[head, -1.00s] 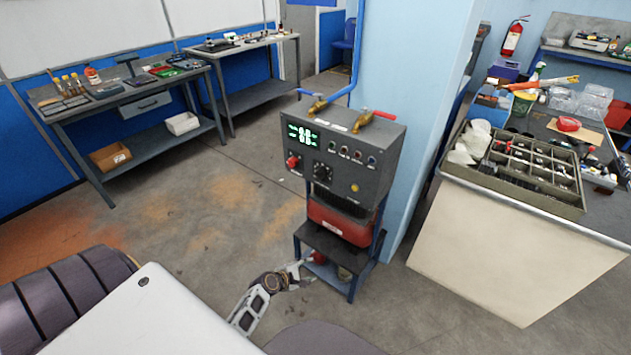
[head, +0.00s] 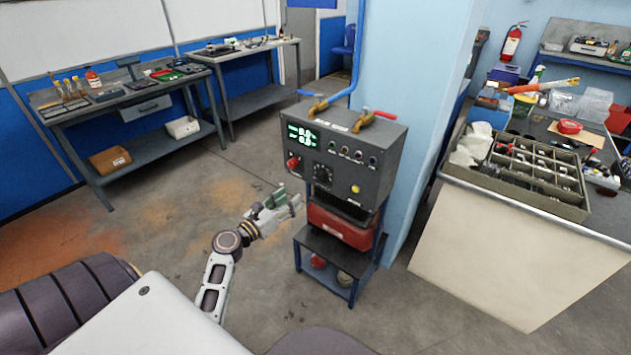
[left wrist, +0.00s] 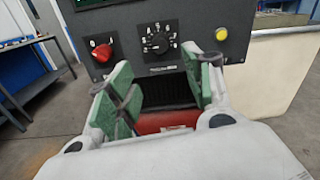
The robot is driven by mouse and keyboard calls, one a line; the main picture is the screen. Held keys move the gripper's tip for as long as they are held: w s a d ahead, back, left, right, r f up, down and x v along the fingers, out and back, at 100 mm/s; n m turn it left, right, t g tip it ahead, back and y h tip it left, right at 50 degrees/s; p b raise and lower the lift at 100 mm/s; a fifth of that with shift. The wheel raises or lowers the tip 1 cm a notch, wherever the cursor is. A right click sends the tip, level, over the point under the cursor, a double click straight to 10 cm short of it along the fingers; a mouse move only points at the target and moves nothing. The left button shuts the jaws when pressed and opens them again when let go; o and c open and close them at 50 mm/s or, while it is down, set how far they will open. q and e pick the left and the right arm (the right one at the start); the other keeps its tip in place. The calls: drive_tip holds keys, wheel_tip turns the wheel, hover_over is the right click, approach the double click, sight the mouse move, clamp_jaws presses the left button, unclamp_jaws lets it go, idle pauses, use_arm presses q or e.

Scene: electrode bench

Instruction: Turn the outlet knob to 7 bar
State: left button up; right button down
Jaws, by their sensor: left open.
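The outlet knob is a black dial (head: 322,173) with a white scale on the front panel of the dark grey control box (head: 372,190). In the left wrist view the dial (left wrist: 158,43) is upper centre, its scale partly readable; I cannot tell its exact setting. My left gripper (head: 290,201) is open and empty, in front of and slightly below the panel's left side. In the left wrist view its green-padded fingers (left wrist: 160,95) are spread below the dial, apart from it. My right gripper is not in view.
A red knob (head: 293,163) is left of the dial and a yellow button (head: 355,188) to its right. A green display (head: 301,136) sits above. A red case (head: 342,226) is under the box. Brass valves (head: 363,122) stand on top. Floor to the left is free.

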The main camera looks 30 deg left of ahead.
use_arm(q)
drive_tip(key=shift+w, duration=0.1)
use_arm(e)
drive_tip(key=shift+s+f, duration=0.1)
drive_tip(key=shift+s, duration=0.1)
use_arm(q)
drive_tip(key=shift+w, duration=0.1)
approach(317, 178)
drive_tip(key=shift+w, duration=1.35)
drive_tip(key=shift+w+d+f, duration=0.1)
drive_tip(key=shift+w+d, duration=0.05)
drive_tip(key=shift+w, duration=0.8)
drive_tip(key=shift+w+d, duration=0.2)
drive_tip(key=shift+w, duration=0.75)
drive_tip(key=shift+w+d+f, duration=0.1)
drive_tip(key=shift+w+d, duration=0.05)
drive_tip(key=shift+w, duration=1.2)
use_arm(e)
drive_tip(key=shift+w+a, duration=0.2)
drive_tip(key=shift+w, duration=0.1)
use_arm(q)
drive_tip(key=c, duration=1.1)
drive_tip(key=shift+o, duration=0.2)
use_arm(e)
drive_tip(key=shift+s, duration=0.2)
